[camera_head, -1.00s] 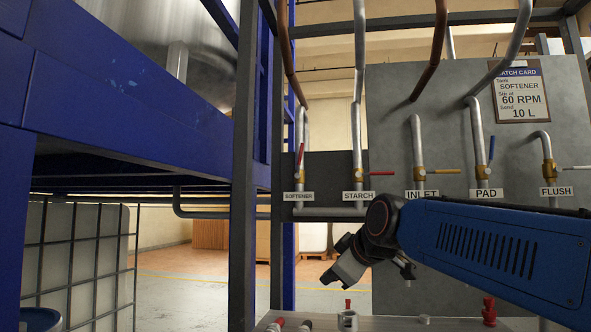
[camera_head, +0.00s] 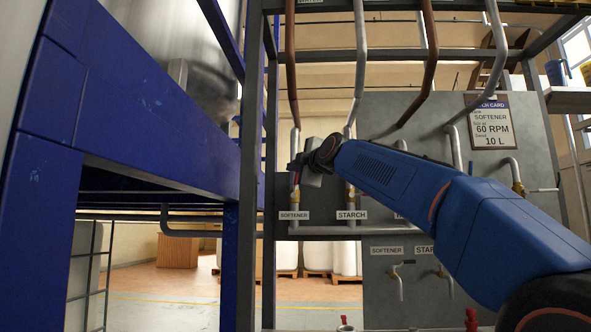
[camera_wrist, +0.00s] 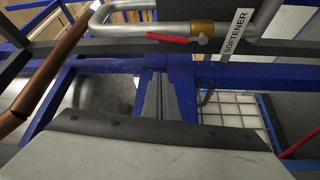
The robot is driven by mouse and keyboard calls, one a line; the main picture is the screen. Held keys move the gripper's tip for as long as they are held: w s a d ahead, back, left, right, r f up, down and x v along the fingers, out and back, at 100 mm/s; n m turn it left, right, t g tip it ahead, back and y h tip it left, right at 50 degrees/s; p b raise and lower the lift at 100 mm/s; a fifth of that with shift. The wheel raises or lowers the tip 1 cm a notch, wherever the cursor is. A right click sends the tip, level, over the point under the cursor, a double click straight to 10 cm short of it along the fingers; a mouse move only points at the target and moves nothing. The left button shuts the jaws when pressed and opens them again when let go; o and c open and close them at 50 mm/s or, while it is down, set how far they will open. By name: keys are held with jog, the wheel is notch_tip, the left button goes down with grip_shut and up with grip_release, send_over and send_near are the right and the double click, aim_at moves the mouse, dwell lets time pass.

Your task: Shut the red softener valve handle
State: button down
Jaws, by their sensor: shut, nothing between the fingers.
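The red softener valve handle (camera_wrist: 168,38) lies along its grey pipe in the wrist view, in line with it, beside the brass valve body (camera_wrist: 203,27) and the SOFTENER label (camera_wrist: 236,33). In the head view the label (camera_head: 293,215) sits below the upright pipe, and my gripper hides much of the handle. My gripper (camera_head: 297,164) is in front of or beside that pipe. In the wrist view its fingers (camera_wrist: 158,82) are shut and empty, pointing towards the pipe, with the handle beyond their tips. I cannot tell the exact gap.
The STARCH valve stands just right, above its label (camera_head: 351,215), partly covered by my arm. A dark upright post (camera_head: 252,170) and a blue machine frame (camera_head: 110,130) stand left. A copper pipe (camera_wrist: 45,75) crosses the wrist view's left side.

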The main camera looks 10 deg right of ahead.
aim_at(296, 181)
jog(key=w+d, duration=0.2)
jog(key=w, duration=0.5)
jog(key=shift+w, duration=0.15)
dwell(0.4)
jog(key=shift+d, duration=0.1)
dwell(0.4)
